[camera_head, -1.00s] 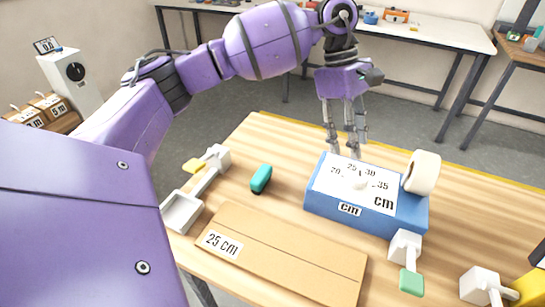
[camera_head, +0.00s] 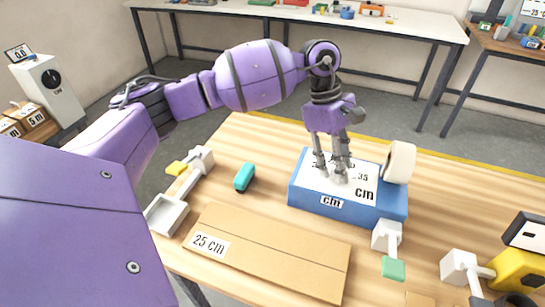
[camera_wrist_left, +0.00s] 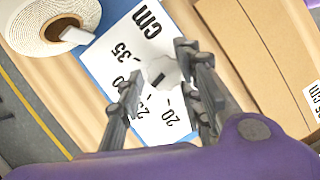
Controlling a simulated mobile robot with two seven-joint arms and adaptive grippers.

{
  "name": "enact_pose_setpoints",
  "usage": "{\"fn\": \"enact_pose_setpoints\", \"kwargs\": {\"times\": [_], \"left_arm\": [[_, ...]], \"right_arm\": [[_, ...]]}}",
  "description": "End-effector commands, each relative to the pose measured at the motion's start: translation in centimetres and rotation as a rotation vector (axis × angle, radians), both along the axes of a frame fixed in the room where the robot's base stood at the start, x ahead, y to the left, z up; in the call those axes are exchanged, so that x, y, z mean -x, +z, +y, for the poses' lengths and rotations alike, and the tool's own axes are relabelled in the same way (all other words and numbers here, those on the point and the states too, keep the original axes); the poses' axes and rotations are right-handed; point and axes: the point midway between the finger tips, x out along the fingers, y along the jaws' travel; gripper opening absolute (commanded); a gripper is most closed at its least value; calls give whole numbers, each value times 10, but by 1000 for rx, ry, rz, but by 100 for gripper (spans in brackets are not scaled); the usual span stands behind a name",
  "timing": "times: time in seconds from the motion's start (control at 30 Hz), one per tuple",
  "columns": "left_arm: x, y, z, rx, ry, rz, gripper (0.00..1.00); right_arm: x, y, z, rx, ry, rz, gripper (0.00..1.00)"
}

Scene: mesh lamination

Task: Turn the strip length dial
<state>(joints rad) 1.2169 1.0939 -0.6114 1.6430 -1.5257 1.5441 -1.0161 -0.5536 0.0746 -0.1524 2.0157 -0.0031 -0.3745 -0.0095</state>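The strip length dial is a pale round knob (camera_wrist_left: 163,73) on the white scale face of a blue box (camera_head: 350,208), marked 20, 25, 30, 35 and cm. In the left wrist view its dark pointer mark lies near the 25 to 30 side. My left gripper (camera_head: 332,178) points down over the scale face and hides the dial in the head view. In the left wrist view its two fingers stand apart on either side of the knob, with visible gaps, so it is open. My right gripper is not in view.
A white tape roll (camera_head: 399,162) stands at the box's right end. A lever with a green tip (camera_head: 393,268) is at its front. A cardboard piece labelled 25 cm (camera_head: 270,250) lies in front. A teal object (camera_head: 244,177) sits to the left.

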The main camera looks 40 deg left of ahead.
Motion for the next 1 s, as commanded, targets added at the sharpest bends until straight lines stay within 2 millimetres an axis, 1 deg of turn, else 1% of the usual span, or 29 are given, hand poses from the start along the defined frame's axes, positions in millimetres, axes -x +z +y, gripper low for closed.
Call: {"fn": "enact_pose_setpoints", "kwargs": {"times": [0.03,0.2,0.33,0.53,0.83,0.87,0.93,1.0], "left_arm": [[-1,2,0,0,-1,-3,23],[-2,2,0,1,0,-5,0],[-2,3,0,0,24,-8,0],[-2,4,1,3,144,-11,0],[-3,5,1,4,162,-14,0],[-4,5,1,5,162,-15,29],[-3,5,1,4,161,-14,38],[-3,5,1,4,160,-12,40]], "right_arm": [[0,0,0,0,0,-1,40],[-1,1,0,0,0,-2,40],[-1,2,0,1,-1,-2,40],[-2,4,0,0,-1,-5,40],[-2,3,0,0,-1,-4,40],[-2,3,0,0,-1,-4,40],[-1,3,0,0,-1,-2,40],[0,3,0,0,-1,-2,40]]}}
